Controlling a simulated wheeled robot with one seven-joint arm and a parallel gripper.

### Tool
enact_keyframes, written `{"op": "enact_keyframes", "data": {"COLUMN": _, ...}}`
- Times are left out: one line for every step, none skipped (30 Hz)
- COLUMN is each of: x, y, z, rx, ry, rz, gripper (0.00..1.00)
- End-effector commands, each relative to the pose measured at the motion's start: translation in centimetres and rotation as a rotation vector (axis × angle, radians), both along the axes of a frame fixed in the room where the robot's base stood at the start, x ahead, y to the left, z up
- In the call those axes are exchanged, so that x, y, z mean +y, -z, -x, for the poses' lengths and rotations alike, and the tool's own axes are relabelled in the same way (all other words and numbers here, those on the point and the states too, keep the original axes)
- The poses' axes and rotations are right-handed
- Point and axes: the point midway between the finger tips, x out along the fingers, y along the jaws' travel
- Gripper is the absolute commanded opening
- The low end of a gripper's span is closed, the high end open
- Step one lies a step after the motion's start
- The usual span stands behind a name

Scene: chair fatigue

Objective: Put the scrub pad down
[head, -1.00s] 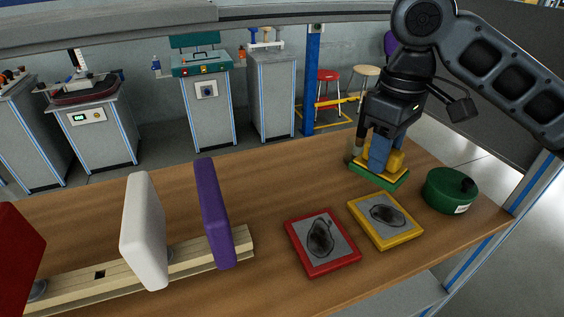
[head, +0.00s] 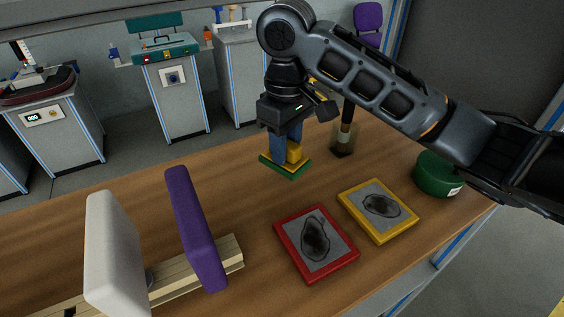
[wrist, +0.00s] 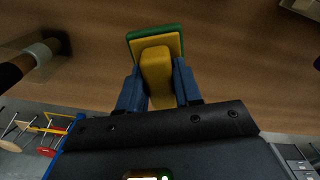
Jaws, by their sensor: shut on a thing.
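The scrub pad (head: 289,172) has a green base, a yellow layer and a yellow block handle. My gripper (head: 287,148) is shut on the handle, with a blue finger on either side. The pad is level, green side down, over the back middle of the wooden table (head: 245,205). Whether it touches the wood or hangs just above it, I cannot tell. In the wrist view the pad (wrist: 156,62) shows between my gripper's (wrist: 157,88) fingers, with bare table around it.
A clear holder with a dark-handled brush (head: 343,142) stands right of the pad. Red (head: 315,245) and yellow (head: 378,208) framed plates with dark stains lie in front. A green round tin (head: 438,173) is at right. Purple (head: 196,230) and white (head: 115,255) panels stand on a wooden beam at left.

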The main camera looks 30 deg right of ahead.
Motion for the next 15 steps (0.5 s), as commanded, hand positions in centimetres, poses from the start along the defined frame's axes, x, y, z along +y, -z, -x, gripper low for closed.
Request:
{"op": "enact_keyframes", "data": {"x": 0.4, "y": 0.3, "z": -0.2, "rx": 0.001, "ry": 0.001, "rz": -0.001, "gripper": 0.10}}
{"op": "enact_keyframes", "data": {"x": 0.4, "y": 0.4, "z": -0.3, "rx": 0.000, "ry": 0.001, "rz": 0.000, "gripper": 0.10}}
{"op": "enact_keyframes", "data": {"x": 0.5, "y": 0.4, "z": -0.4, "rx": 0.000, "ry": 0.001, "rz": 0.000, "gripper": 0.10}}
{"op": "enact_keyframes", "data": {"x": 0.6, "y": 0.5, "z": -0.4, "rx": 0.000, "ry": 0.001, "rz": 0.000, "gripper": 0.10}}
{"op": "enact_keyframes", "data": {"x": 0.6, "y": 0.7, "z": -0.4, "rx": 0.000, "ry": 0.002, "rz": 0.000, "gripper": 0.10}}
{"op": "enact_keyframes", "data": {"x": 0.6, "y": 1.0, "z": -0.4, "rx": 0.000, "ry": 0.002, "rz": -0.001, "gripper": 0.10}}
{"op": "enact_keyframes", "data": {"x": 0.6, "y": 1.3, "z": -0.4, "rx": 0.001, "ry": 0.002, "rz": -0.001, "gripper": 0.10}}
{"op": "enact_keyframes", "data": {"x": 0.6, "y": 1.6, "z": -0.4, "rx": 0.001, "ry": 0.003, "rz": -0.001, "gripper": 0.10}}
{"op": "enact_keyframes", "data": {"x": 0.6, "y": 2.2, "z": -0.4, "rx": 0.002, "ry": 0.003, "rz": 0.000, "gripper": 0.10}}
{"op": "enact_keyframes", "data": {"x": 0.6, "y": 2.7, "z": -0.3, "rx": 0.003, "ry": 0.002, "rz": 0.000, "gripper": 0.10}}
{"op": "enact_keyframes", "data": {"x": 0.5, "y": 3.0, "z": -0.4, "rx": 0.003, "ry": 0.002, "rz": 0.000, "gripper": 0.10}}
{"op": "enact_keyframes", "data": {"x": 0.5, "y": 3.6, "z": -0.4, "rx": 0.003, "ry": 0.002, "rz": 0.001, "gripper": 0.10}}
{"op": "enact_keyframes", "data": {"x": 0.5, "y": 3.9, "z": -0.4, "rx": 0.001, "ry": 0.002, "rz": 0.002, "gripper": 0.10}}
{"op": "enact_keyframes", "data": {"x": 0.5, "y": 4.2, "z": -0.4, "rx": 0.001, "ry": 0.002, "rz": 0.001, "gripper": 0.10}}
{"op": "enact_keyframes", "data": {"x": 0.5, "y": 4.4, "z": -0.4, "rx": 0.000, "ry": 0.001, "rz": 0.001, "gripper": 0.10}}
